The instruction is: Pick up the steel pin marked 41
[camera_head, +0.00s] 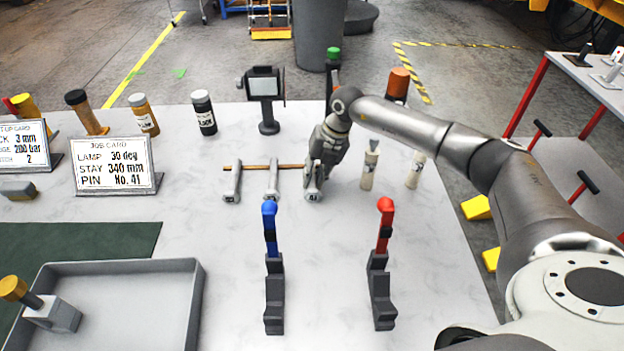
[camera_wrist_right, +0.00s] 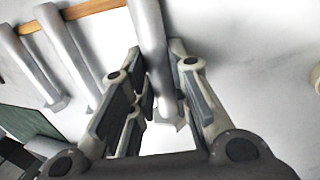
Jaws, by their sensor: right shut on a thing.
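Three grey steel pins lean with their upper ends on a thin wooden rail (camera_head: 250,167) on the white table. The rightmost pin (camera_head: 313,196) has an end mark that looks like 41. My right gripper (camera_head: 314,180) is over this pin and shut on it. In the right wrist view the pin (camera_wrist_right: 150,45) runs between the two fingers (camera_wrist_right: 158,95). The middle pin (camera_head: 271,182) and the left pin (camera_head: 232,183) stand apart, to the gripper's left. Their marks are too small to read surely. My left gripper is not in view.
A job card (camera_head: 115,165) reads PIN No. 41. A blue-handled clamp (camera_head: 270,230) and a red-handled one (camera_head: 384,230) stand in front. A grey tray (camera_head: 200,290) lies front left. Table between the clamps is clear.

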